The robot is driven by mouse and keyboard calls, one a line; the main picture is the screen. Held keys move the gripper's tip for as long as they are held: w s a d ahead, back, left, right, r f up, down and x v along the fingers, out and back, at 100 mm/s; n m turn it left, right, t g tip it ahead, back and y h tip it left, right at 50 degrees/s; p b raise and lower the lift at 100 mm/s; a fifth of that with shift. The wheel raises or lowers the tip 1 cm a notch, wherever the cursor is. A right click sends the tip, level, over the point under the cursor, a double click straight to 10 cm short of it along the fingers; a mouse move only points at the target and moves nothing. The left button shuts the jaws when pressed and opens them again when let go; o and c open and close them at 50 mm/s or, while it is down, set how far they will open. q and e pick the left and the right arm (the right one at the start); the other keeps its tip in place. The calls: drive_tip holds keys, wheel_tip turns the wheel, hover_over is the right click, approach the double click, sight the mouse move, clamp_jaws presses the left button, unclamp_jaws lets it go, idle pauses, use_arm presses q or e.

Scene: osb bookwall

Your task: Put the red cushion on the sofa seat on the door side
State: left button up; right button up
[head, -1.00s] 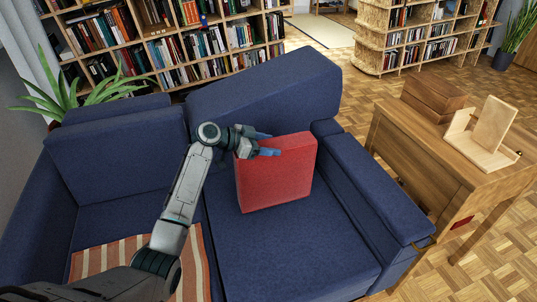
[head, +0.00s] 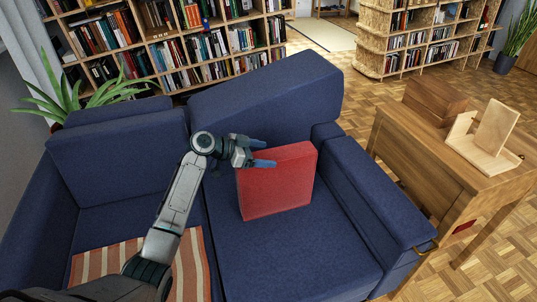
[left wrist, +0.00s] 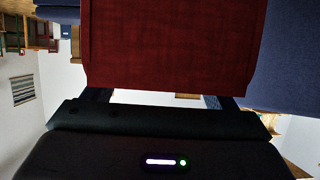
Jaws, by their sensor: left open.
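The red cushion (head: 277,183) stands upright on the right seat of the blue sofa (head: 285,258), close to the right armrest and in front of the backrest. My left gripper (head: 262,155) is open at the cushion's upper left edge. In the left wrist view the red cushion (left wrist: 175,45) fills the top middle, just beyond the fingers, with a pale gap below its edge. I cannot tell whether a finger still touches it. My right gripper is not in view.
A striped orange and cream cloth (head: 95,262) lies on the left seat. A wooden side table (head: 430,160) with a wooden box (head: 433,97) and stand (head: 490,135) is right of the sofa. Bookshelves (head: 180,45) stand behind. A plant (head: 85,90) is at the left.

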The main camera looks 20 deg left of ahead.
use_arm(q)
drive_tip(key=v, duration=0.9)
drive_tip(key=shift+s+a, duration=0.2)
drive_tip(key=shift+a, duration=0.05)
drive_tip(key=shift+r, duration=0.1)
